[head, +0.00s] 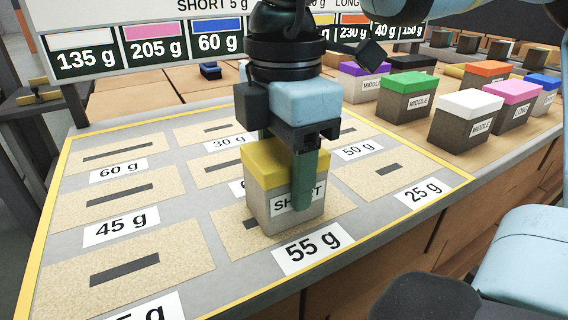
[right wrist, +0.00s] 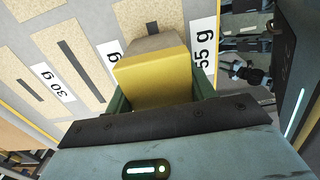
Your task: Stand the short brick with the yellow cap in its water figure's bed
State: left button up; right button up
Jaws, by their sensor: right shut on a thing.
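The short brick with the yellow cap (head: 262,205) is grey, upright and labelled SHORT. My right gripper (head: 284,168) is shut on it from above, its green fingers on either side. The brick is at the bed labelled 55 g (head: 340,222), covering part of its dark strip. I cannot tell whether its base touches the bed. In the right wrist view the yellow cap (right wrist: 152,78) sits between the fingers, with the 55 g label beside it. The board (head: 100,35) shows colour swatches with weights; my arm hides part of it, including most of the yellow entry. My left gripper is not in view.
Other sand-coloured beds with weight labels, such as 45 g (head: 121,226) and 25 g (head: 425,193), lie empty around it on the yellow-edged grey panel (head: 190,283). Capped bricks, including green (head: 406,97) and white (head: 467,118), stand at the right.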

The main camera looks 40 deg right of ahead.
jog(key=o, duration=1.4)
jog(key=shift+c, duration=0.2)
notch_tip(320, 180, up, 12)
jog(key=p, duration=0.1)
jog(key=shift+r, duration=0.2)
